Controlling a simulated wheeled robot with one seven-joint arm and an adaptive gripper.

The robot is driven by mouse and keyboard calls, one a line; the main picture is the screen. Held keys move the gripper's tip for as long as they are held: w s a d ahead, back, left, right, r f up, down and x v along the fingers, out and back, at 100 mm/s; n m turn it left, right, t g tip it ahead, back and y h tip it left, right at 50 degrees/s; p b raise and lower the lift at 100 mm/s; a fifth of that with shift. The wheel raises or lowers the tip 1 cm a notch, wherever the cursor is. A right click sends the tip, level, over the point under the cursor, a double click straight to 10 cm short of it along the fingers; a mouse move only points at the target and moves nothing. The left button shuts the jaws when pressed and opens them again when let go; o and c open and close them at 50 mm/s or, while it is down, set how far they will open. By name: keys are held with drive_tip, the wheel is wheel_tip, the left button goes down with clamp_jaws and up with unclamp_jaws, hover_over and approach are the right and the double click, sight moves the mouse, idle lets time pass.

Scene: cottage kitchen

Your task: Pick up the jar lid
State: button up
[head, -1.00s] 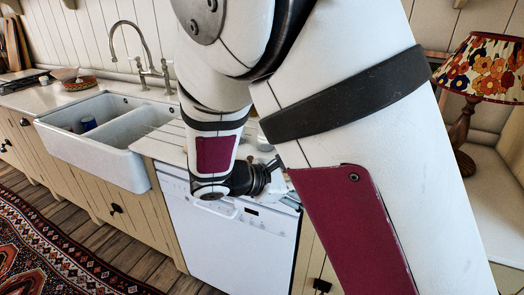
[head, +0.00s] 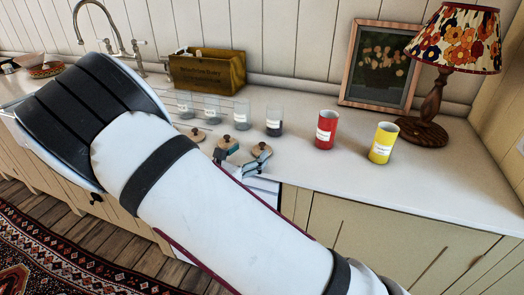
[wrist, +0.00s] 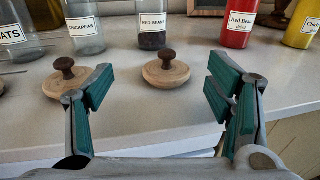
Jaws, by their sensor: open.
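Round wooden lids with dark knobs lie on the counter: one in front of the red beans jar (wrist: 152,25), the right lid (wrist: 166,70), and one in front of the chickpeas jar (wrist: 84,30), the middle lid (wrist: 67,76). The left lid (head: 196,134) shows in the head view; only its edge shows in the wrist view. My gripper (wrist: 160,84) is open and empty, its teal-padded fingers wide apart. The right lid lies just beyond the fingertips, between them in the wrist view. In the head view my gripper (head: 241,161) is at the counter's front edge, partly hidden by my arm.
Several glass jars stand in a row behind the lids. A red can (head: 326,130) and a yellow can (head: 383,143) stand to the right. Behind are a wooden box (head: 207,72), a picture frame (head: 381,66) and a lamp (head: 430,128). The counter front right is clear.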

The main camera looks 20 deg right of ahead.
sight(260, 146)
drive_tip(key=x, duration=0.5)
drive_tip(key=shift+d, duration=0.6)
drive_tip(key=shift+w+d, duration=0.3)
drive_tip(key=shift+d, duration=0.05)
drive_tip(key=shift+c, duration=0.3)
drive_tip(key=c, duration=1.5)
